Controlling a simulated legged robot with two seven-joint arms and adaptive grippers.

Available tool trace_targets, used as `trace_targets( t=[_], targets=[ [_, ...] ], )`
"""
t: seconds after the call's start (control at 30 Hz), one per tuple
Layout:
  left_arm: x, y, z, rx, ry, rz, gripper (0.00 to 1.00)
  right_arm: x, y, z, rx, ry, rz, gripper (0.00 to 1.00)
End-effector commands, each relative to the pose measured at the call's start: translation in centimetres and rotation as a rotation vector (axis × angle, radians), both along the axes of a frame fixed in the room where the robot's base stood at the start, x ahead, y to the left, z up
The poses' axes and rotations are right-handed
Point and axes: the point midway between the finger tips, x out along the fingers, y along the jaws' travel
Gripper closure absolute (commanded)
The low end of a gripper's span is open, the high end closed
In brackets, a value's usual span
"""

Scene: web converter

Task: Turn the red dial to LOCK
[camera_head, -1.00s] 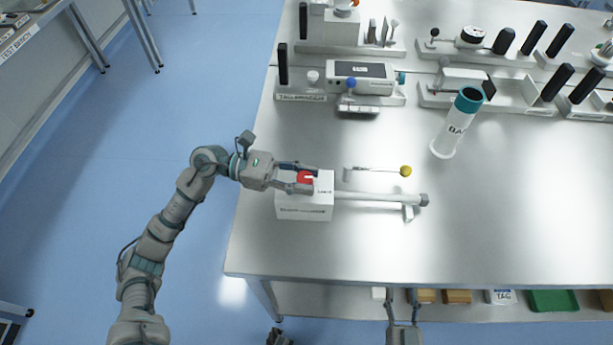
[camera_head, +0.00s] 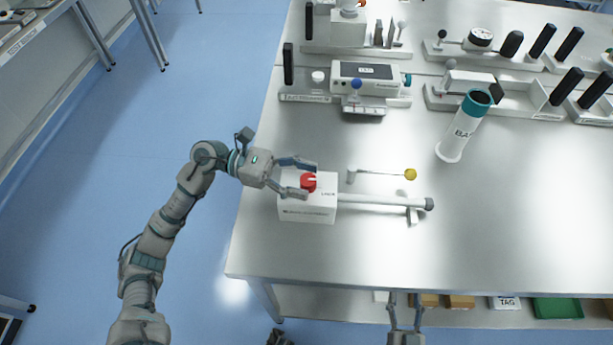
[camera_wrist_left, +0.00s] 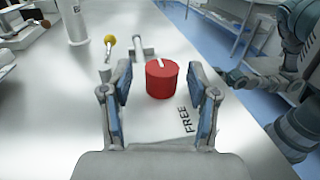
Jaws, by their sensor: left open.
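The red dial (camera_head: 308,183) sits on top of a white box (camera_head: 308,210) near the table's left edge. It has a white pointer line, which points right in the head view. In the left wrist view the dial (camera_wrist_left: 162,80) stands between my fingers, with the pointer toward the far side and the word FREE on the box near the right finger. My left gripper (camera_head: 303,178) is open, one finger on each side of the dial, with gaps visible in the wrist view. A small label right of the dial is too small to read surely. My right gripper (camera_head: 405,300) is open and empty beyond the table's front edge.
A bar (camera_head: 385,202) extends right from the box. Behind it lies a thin rod with a yellow ball (camera_head: 410,174). A white cylinder with a teal top (camera_head: 464,126) stands farther right. Devices and racks line the back. The front right tabletop is clear.

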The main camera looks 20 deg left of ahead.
Motion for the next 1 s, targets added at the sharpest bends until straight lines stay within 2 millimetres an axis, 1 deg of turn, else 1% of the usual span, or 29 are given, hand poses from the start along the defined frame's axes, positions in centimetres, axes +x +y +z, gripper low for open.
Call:
trace_targets(
  t=[0.3,0.4,0.5,0.67,1.0],
  targets=[
    [-0.3,7.0,-0.2,0.0,0.003,0.006,0.4,0.0,0.0,0.0,-0.001,0.0,0.0,0.52],
    [-0.4,8.9,-0.2,-0.001,0.002,0.006,0.4,0.0,0.0,0.0,0.0,0.0,0.0,0.52],
    [-0.5,10.1,-0.2,-0.002,0.002,0.004,0.4,0.0,0.0,0.0,0.0,0.0,0.0,0.52],
    [-0.5,11.0,-0.2,-0.001,0.002,0.003,0.4,0.0,-0.1,0.0,0.001,0.0,0.0,0.52],
    [-0.6,11.0,-0.2,-0.001,0.001,0.002,0.4,0.2,0.0,-0.1,0.0,0.002,-0.001,0.52]
  ],
)
